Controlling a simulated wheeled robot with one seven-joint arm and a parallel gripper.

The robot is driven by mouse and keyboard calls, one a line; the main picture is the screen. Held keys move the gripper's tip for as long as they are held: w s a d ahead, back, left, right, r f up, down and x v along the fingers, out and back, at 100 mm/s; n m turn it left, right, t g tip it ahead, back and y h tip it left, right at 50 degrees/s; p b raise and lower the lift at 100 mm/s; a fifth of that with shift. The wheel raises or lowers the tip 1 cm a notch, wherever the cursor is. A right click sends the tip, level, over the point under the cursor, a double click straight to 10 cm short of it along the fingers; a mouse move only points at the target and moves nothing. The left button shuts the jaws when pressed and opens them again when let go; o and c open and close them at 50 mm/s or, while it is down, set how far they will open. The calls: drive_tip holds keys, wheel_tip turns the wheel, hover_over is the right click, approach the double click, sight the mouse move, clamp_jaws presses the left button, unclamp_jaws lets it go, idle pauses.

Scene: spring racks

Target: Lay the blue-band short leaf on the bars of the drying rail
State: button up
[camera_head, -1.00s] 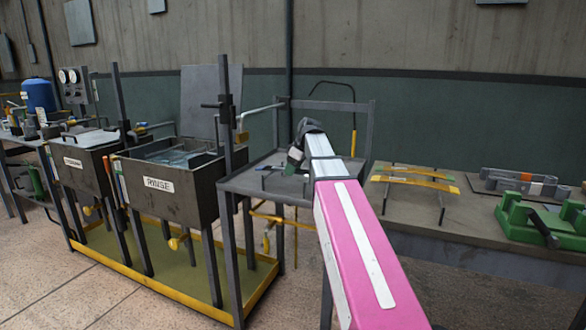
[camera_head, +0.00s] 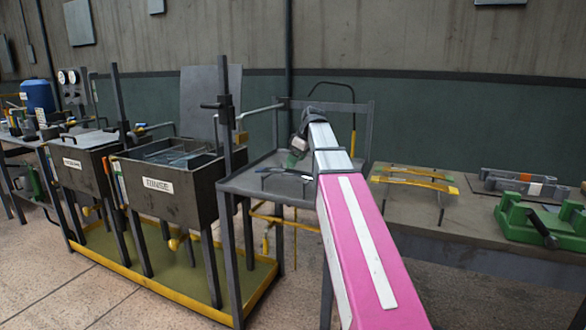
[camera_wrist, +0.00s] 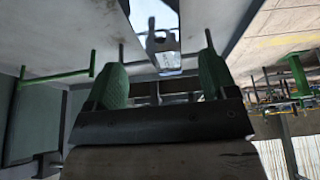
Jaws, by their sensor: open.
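My gripper (camera_wrist: 163,62) shows in the wrist view with its two green-padded fingers wide apart and nothing gripped. A small grey fitting over a bright patch lies beyond the fingertips. In the head view my gripper (camera_head: 296,152) is over the grey tray table (camera_head: 243,182), partly hidden by my pink arm. A low rack with thin dark legs and a slim piece across it (camera_head: 283,172) stands on that table, just below my gripper. I cannot make out a blue band. Yellow strips (camera_head: 418,183) lie across a thin-legged stand on the right bench.
The rinse tank (camera_head: 165,188) and another tank (camera_head: 85,162) stand left of the table, with tall posts between. A green fixture (camera_head: 540,220) and a grey rack (camera_head: 518,183) sit on the right bench (camera_head: 440,225). Tiled floor is open in front.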

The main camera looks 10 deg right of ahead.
drive_tip(key=v, duration=0.7)
drive_tip(key=shift+d+r, duration=0.2)
drive_tip(key=shift+r, duration=0.15)
drive_tip(key=shift+s, duration=0.15)
